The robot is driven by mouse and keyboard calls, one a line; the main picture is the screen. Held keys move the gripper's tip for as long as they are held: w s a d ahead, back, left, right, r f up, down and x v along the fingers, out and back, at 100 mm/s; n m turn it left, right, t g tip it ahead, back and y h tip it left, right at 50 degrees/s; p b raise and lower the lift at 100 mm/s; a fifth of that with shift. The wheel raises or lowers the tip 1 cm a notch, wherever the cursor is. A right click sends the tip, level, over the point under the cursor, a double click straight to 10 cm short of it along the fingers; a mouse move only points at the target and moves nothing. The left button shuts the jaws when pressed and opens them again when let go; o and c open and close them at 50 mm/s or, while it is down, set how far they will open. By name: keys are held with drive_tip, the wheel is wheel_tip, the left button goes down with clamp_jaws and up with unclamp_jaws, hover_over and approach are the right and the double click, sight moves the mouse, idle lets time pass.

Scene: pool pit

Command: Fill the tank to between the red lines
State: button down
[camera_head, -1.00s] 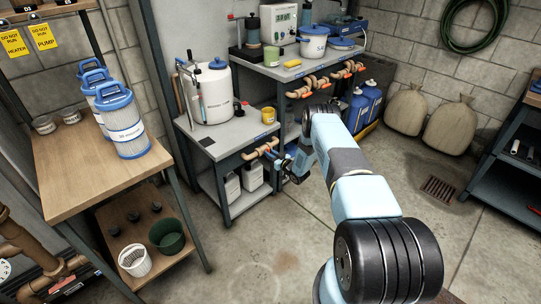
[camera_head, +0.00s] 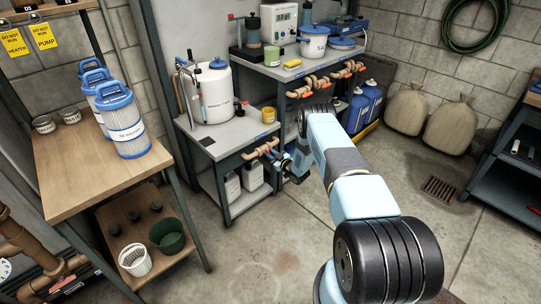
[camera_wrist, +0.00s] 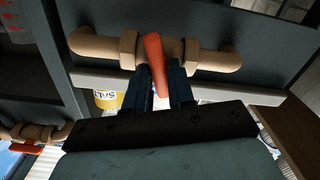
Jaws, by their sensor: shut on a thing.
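A white tank (camera_head: 216,96) with a blue lid stands on the grey bench, with a thin upright tube at its left side. I cannot make out its level or red lines in the head view. A tan pipe (camera_head: 264,149) with a valve runs along the bench's front, below the tank. In the wrist view the valve's red-orange lever (camera_wrist: 154,58) sits on the tan pipe (camera_wrist: 205,58), pointing toward me and slightly tilted. My gripper (camera_wrist: 164,85) is shut on the lever, one dark finger on each side. My arm partly hides the gripper in the head view.
More pipes with orange levers (camera_head: 318,82) run along the higher bench to the right. The floor in front is clear.

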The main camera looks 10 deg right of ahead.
drive_tip(key=shift+a+f+n, duration=0.1)
drive_tip(key=shift+n, duration=1.1)
drive_tip(key=shift+s, duration=0.1)
drive_tip(key=c, duration=1.1)
unclamp_jaws()
drive_tip(key=v, duration=1.3)
drive_tip(key=shift+s+d, duration=0.2)
drive_tip(key=shift+s, duration=0.1)
